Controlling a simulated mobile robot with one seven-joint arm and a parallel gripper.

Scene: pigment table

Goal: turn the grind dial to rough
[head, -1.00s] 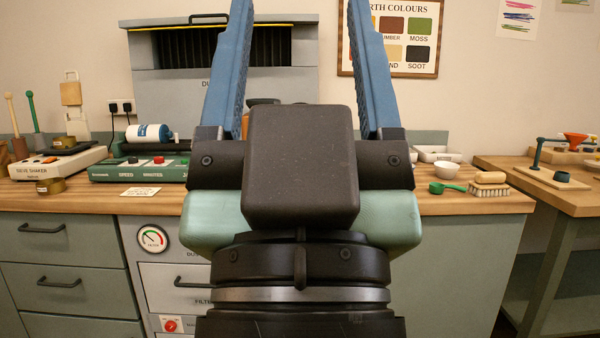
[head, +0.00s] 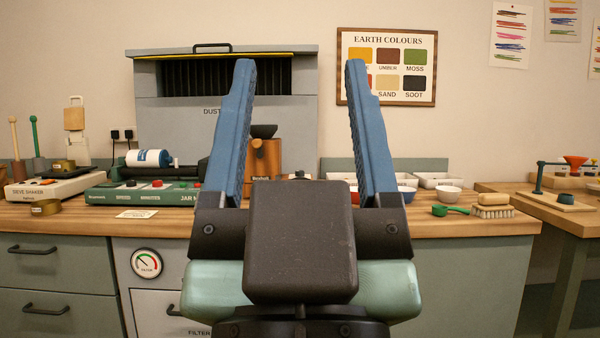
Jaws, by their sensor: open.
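A brown, wood-coloured grinder (head: 264,160) with a black bowl-like top (head: 264,131) stands on the bench, between my fingers in the head view. A small label is on its lower front, too small to read surely. I cannot make out the grind dial; the lower part of the grinder is partly hidden by my gripper. My gripper (head: 300,68) points up and away with its two blue fingers wide apart. It is open and empty, and its fingers appear in front of the bench, not touching the grinder.
A green jar mill (head: 110,194) with a white-and-blue jar (head: 149,158) and a sieve shaker (head: 50,187) stand to the left. A grey dust hood (head: 160,110) stands behind.

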